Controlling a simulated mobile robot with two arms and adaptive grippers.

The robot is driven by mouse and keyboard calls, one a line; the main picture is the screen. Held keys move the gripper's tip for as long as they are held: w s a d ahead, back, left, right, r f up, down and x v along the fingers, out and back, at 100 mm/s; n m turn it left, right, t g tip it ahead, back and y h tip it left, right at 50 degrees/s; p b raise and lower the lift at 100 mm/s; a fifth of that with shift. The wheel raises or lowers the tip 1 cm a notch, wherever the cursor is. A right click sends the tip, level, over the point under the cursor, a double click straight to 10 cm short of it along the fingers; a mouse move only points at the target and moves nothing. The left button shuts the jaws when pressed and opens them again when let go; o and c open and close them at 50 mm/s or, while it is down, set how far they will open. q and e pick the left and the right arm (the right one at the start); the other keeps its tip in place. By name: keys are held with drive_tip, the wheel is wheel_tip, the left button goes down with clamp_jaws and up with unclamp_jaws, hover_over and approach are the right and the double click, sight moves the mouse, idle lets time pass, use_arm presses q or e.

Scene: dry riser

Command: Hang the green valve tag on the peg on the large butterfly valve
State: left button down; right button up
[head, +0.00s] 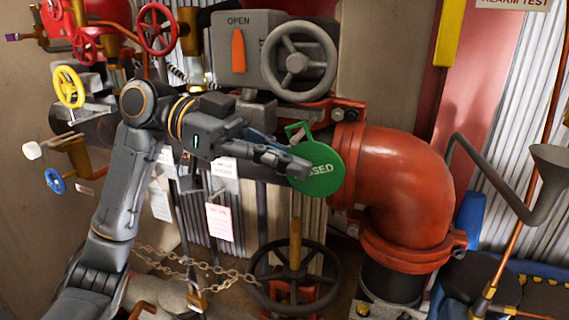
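The green valve tag (321,173) is a round disc with white lettering, of which "SED" shows. A green angular piece (298,130) shows at its upper left, apparently its hanger. My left gripper (298,168) is shut on the tag's left side and covers part of the lettering. The tag is held up in front of the red pipe, below the large butterfly valve (248,85). This valve has a grey box marked "OPEN" with an orange pointer, and a grey handwheel (297,62). I cannot make out the peg. My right gripper is not in view.
A thick red pipe elbow (405,180) stands right of the tag. A dark handwheel (296,281) and a chain (190,262) are below. Small red, yellow and blue wheels crowd the left. A grey funnel pipe (545,180) is at right.

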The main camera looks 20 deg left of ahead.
use_arm(q)
drive_tip(key=shift+s+d+f+b, duration=0.1)
drive_tip(key=shift+f+b, duration=0.3)
drive_tip(key=shift+b, duration=0.05)
drive_tip(key=shift+s+b, duration=0.4)
drive_tip(key=shift+s, duration=1.3)
drive_tip(key=shift+a, duration=0.2)
